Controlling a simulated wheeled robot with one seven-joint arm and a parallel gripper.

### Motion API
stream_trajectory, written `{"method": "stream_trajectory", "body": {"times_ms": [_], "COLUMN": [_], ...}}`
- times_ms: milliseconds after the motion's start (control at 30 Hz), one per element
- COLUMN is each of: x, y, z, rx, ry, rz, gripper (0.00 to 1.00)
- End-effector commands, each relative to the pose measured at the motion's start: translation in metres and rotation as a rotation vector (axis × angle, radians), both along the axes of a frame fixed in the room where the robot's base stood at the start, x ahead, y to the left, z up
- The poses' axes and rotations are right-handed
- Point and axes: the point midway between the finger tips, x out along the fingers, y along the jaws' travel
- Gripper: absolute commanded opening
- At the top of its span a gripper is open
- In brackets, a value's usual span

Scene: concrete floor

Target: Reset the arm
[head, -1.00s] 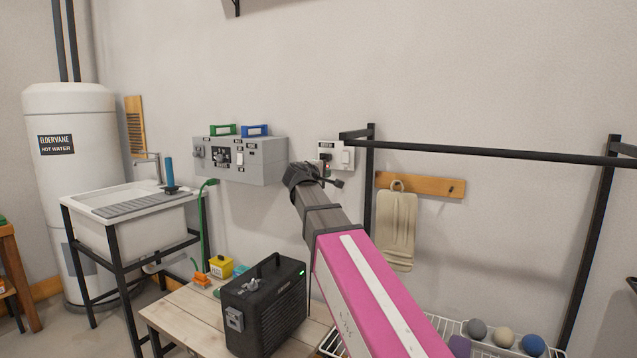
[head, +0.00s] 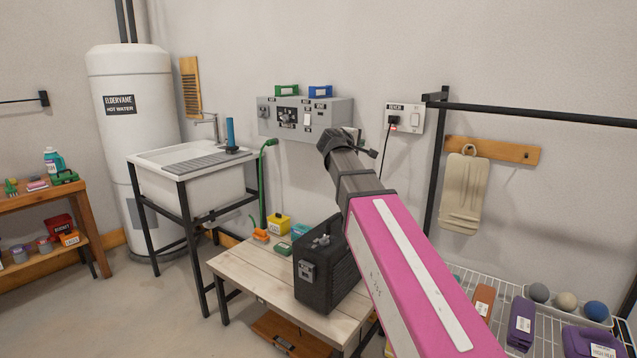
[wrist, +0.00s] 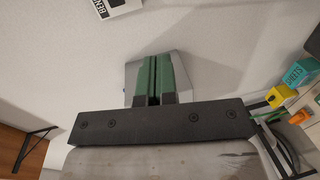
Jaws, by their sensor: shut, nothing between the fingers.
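My arm reaches out over the bench in the head view, with a pink link and a dark grey end. My gripper shows in the wrist view (wrist: 153,78), its two green-faced fingers side by side with only a thin dark line between them. It is shut and empty. In the head view the arm's dark end is in front of the wall, between the grey control box (head: 306,118) and the wall socket (head: 404,118); its fingers cannot be made out there.
A black case (head: 318,275) stands on the wooden bench (head: 245,268), partly behind my arm. A sink (head: 190,182) and a water heater (head: 135,100) stand left. A black rail frame (head: 530,115) and wire rack (head: 470,275) are right. Open floor lies at lower left.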

Motion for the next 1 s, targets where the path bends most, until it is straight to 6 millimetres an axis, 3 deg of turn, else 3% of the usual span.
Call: {"method": "stream_trajectory", "body": {"times_ms": [267,467,667,800,1000], "x": [-0.007,-0.018,-0.046,-0.076,-0.129], "y": [-0.013,-0.025,-0.043,-0.054,-0.063], "z": [-0.053,-0.109,-0.199,-0.268,-0.355], "rx": [0.105,0.221,0.415,0.578,0.802], "ry": [0.056,0.118,0.220,0.304,0.420], "rz": [-0.025,-0.061,-0.139,-0.220,-0.357], "gripper": [0.00,0.00,0.00,0.00,0.00]}}
